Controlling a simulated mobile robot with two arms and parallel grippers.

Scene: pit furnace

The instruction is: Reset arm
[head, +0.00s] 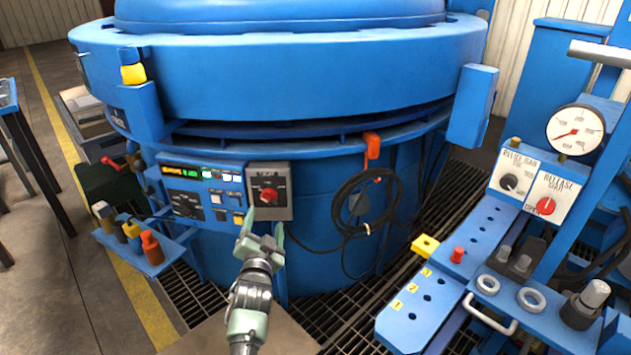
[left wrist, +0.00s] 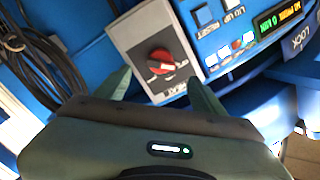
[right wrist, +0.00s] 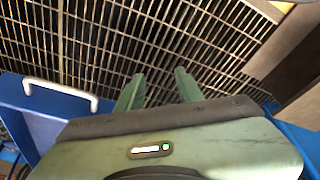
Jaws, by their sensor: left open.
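My left gripper (head: 264,224) is open and empty just below the grey switch box (head: 270,190) with its red rotary knob (head: 268,194). In the left wrist view the two green fingers (left wrist: 159,80) stand apart, pointing toward the box, with the red knob (left wrist: 160,60) showing between and beyond them. No contact with the knob shows. My right gripper (right wrist: 159,82) shows only in the right wrist view. Its fingers are apart with nothing between them, above the dark floor grating (right wrist: 150,40). The right arm is not visible in the head view.
A blue control panel (head: 203,190) adjoins the switch box on the furnace (head: 290,80). A coiled black cable (head: 345,205) hangs to its right. A blue bench (head: 425,310) with a yellow block (head: 424,247), red button, metal rings and gauge (head: 575,131) stands at right. A blue shelf (head: 170,257) juts out left.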

